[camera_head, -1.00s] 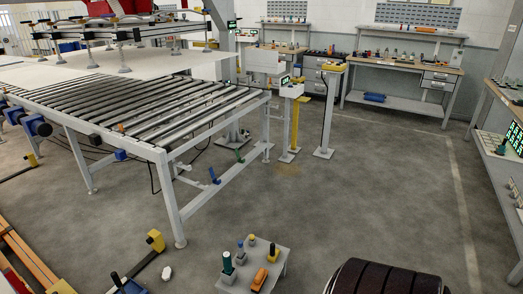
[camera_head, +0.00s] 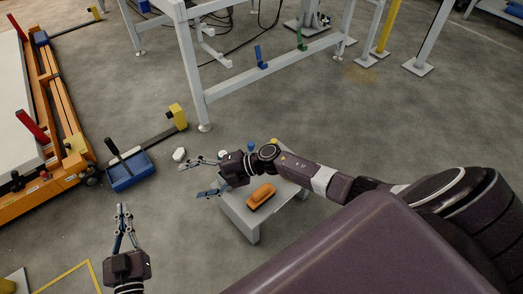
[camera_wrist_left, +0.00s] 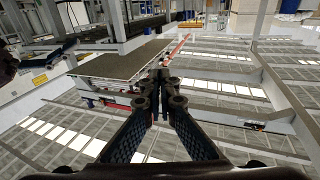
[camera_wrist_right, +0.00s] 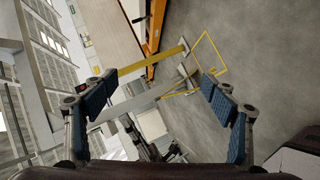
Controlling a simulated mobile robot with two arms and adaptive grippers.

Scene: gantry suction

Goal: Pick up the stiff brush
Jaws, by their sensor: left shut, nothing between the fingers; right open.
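An orange block with a dark underside (camera_head: 262,195), which looks like the stiff brush, lies on a small grey table (camera_head: 238,218) in the head view. My right gripper (camera_head: 190,181) is open and empty, beyond the table's left edge and left of the brush. Its arm reaches across the back of the table and hides part of the top. My left gripper (camera_head: 122,208) is shut and empty, low over the floor at the left. The wrist views show the shut left fingers (camera_wrist_left: 162,82) and spread right fingers (camera_wrist_right: 152,88), but no brush.
Blue and yellow-topped items (camera_head: 251,147) stand at the table's back, partly hidden by my right arm. A blue tray with a black handle (camera_head: 130,172) and a white lump (camera_head: 179,154) lie on the floor. A grey frame leg (camera_head: 196,90) stands behind; an orange cart (camera_head: 60,120) is left.

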